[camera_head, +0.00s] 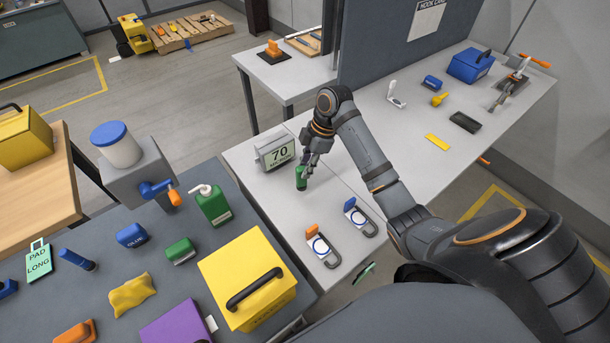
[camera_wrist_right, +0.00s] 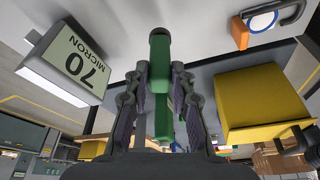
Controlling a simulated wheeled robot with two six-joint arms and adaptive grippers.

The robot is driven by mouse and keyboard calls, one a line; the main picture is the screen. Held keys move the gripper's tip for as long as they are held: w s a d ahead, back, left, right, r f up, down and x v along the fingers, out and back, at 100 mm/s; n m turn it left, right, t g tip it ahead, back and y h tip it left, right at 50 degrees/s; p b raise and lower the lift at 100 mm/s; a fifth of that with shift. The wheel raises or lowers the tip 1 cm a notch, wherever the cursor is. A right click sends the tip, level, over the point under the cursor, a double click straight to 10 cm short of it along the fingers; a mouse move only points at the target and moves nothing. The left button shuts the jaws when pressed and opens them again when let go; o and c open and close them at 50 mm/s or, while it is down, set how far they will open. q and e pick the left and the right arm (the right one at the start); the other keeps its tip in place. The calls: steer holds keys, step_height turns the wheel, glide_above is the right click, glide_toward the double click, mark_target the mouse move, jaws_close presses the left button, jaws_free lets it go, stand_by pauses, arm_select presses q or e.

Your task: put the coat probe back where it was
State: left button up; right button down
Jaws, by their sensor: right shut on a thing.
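The coat probe, a small dark green cylinder (camera_head: 301,179), is upright between the fingers of my right gripper (camera_head: 311,165). In the right wrist view the green probe (camera_wrist_right: 160,50) runs between both dark fingers, which are shut on it. The display also shows in the right wrist view (camera_wrist_right: 75,65). My left gripper is not in view.
Two hook-shaped pieces with round white-and-blue faces, one with an orange tab (camera_head: 321,248) and one with a blue tab (camera_head: 360,218), lie in front of the probe. A yellow case (camera_head: 243,268) stands on the dark table, near a green bottle (camera_head: 213,206). A tall grey panel (camera_head: 385,45) stands behind my arm.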

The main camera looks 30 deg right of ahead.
mark_target(301, 184)
steer(key=f, duration=0.1)
steer(key=w+f+p, duration=0.1)
steer(key=f, duration=0.1)
steer(key=d+f, duration=0.1)
steer(key=f, duration=0.1)
steer(key=shift+w+f+p, duration=0.15)
steer(key=shift+w+p, duration=0.15)
steer(key=shift+p, duration=0.05)
steer(key=shift+f, duration=0.15)
steer(key=c, duration=1.1)
jaws_free()
steer(key=shift+c, duration=0.2)
